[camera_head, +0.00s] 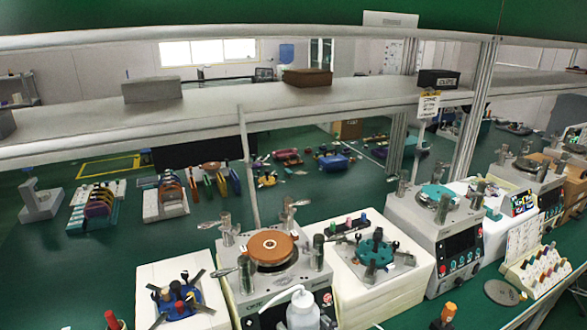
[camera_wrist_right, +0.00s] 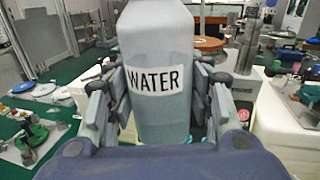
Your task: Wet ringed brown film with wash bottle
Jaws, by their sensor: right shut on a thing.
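The brown film (camera_head: 270,246) is a round disc with a small centre mark, lying flat on the platen of a grey lapping machine (camera_head: 258,287). It also shows at the back of the right wrist view (camera_wrist_right: 209,43). In the right wrist view the bottle (camera_wrist_right: 157,115) is upright with a WATER label. My right gripper (camera_wrist_right: 157,108) is shut around its body. My left gripper is not in view.
A white block with a blue fixture (camera_head: 182,300) is left of the machine; another with a teal fixture (camera_head: 376,252) is right. Metal posts surround the film. A second machine (camera_head: 437,230) with a teal disc stands farther right. A shelf (camera_head: 215,101) crosses behind.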

